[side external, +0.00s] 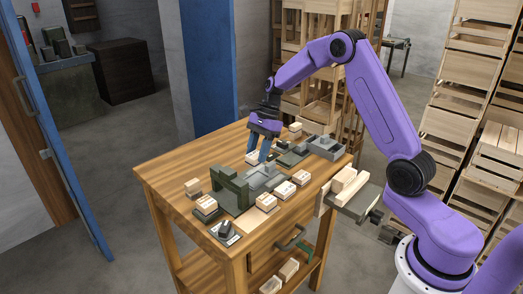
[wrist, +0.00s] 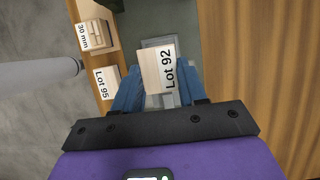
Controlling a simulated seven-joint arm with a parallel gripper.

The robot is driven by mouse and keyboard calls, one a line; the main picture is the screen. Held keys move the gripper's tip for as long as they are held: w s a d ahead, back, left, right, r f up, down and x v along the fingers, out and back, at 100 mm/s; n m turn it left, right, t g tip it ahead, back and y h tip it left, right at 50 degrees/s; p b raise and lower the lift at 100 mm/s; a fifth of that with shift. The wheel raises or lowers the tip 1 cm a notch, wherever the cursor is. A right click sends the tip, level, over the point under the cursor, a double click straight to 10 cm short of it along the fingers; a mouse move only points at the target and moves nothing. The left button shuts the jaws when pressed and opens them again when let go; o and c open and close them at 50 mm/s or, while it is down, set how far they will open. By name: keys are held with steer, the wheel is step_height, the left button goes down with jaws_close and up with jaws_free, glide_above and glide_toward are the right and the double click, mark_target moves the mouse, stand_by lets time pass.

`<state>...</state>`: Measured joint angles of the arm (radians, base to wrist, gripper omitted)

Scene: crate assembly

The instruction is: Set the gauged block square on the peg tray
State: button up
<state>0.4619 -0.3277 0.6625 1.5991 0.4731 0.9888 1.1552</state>
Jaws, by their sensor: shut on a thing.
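My gripper (side external: 260,158) reaches down over the table, its blue fingers pointing downward. In the wrist view my gripper (wrist: 159,72) is shut on a pale wooden block (wrist: 149,70) labelled "Lot 92", one finger on each side. The label reads sideways. A grey tray (wrist: 152,42) shows behind the block in the wrist view. In the side view a light grey tray (side external: 258,184) lies below and near the fingertips. The held block is hard to make out there. Whether it touches the tray, and any pegs under it, I cannot tell.
A dark green gauge frame (side external: 228,188) stands left of the grey tray. Several pale blocks lie around the table, including "Lot 95" (wrist: 107,83) and a "30 mm" piece (wrist: 91,36). Another grey tray (side external: 325,150) is at the right. The table's left corner (side external: 150,172) is bare.

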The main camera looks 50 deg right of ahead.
steer(key=shift+f, duration=3.2)
steer(key=o, duration=1.1)
steer(key=shift+r, duration=3.45)
